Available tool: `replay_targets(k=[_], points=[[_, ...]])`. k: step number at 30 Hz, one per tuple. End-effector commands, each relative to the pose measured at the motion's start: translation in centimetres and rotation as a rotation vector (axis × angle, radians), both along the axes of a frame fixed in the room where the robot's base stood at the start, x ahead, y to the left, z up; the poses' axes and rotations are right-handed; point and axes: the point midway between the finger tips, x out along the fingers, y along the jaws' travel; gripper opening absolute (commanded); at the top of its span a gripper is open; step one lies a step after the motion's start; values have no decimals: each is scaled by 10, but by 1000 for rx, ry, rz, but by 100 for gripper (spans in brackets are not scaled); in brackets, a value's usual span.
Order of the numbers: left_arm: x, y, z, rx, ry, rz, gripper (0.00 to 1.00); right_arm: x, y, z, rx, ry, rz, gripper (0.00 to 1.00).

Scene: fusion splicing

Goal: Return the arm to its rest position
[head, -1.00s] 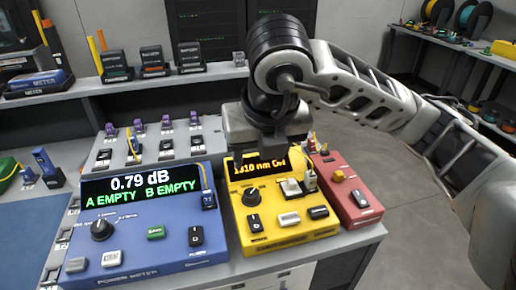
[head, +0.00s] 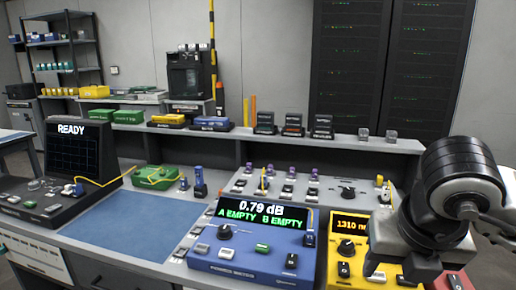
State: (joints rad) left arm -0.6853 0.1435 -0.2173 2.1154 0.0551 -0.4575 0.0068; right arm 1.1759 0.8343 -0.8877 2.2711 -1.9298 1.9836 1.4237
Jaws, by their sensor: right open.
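My right arm comes in from the right edge. Its gripper (head: 420,266) points down in front of the right side of the yellow light source (head: 342,272). It is open, and I see nothing held in it. It hides part of the yellow box, whose display reads "1310 n" before being cut off. Whether the gripper touches the box cannot be told. The blue power meter (head: 235,262) stands to the left and its screen reads 0.79 dB, A EMPTY, B EMPTY. My left gripper is not in view.
A red box (head: 455,282) is partly hidden under my right arm. A grey panel (head: 330,192) with knobs stands behind the meters. A blue mat (head: 130,225) lies clear at left, beside the black splicer (head: 75,165) reading READY. A shelf and dark racks stand behind.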

Motion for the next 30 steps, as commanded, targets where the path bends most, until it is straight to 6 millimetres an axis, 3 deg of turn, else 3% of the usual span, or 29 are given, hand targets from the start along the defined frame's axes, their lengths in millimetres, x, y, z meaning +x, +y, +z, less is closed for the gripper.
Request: replay_targets(k=[8,14,17,21,23,26,28,30], points=[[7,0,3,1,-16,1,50,-28,59,-34,226,172,233,54],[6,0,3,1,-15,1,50,-66,117,-47,522,324,434,54],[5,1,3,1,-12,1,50,-94,156,-41,783,418,537,54],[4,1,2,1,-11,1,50,-122,205,3,1368,512,580,54],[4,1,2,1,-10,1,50,-116,212,28,1653,508,504,54],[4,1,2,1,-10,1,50,-80,201,51,2076,437,226,54],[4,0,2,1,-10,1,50,-44,180,42,2295,352,-76,54],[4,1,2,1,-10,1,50,-11,152,10,2421,254,-442,54]])
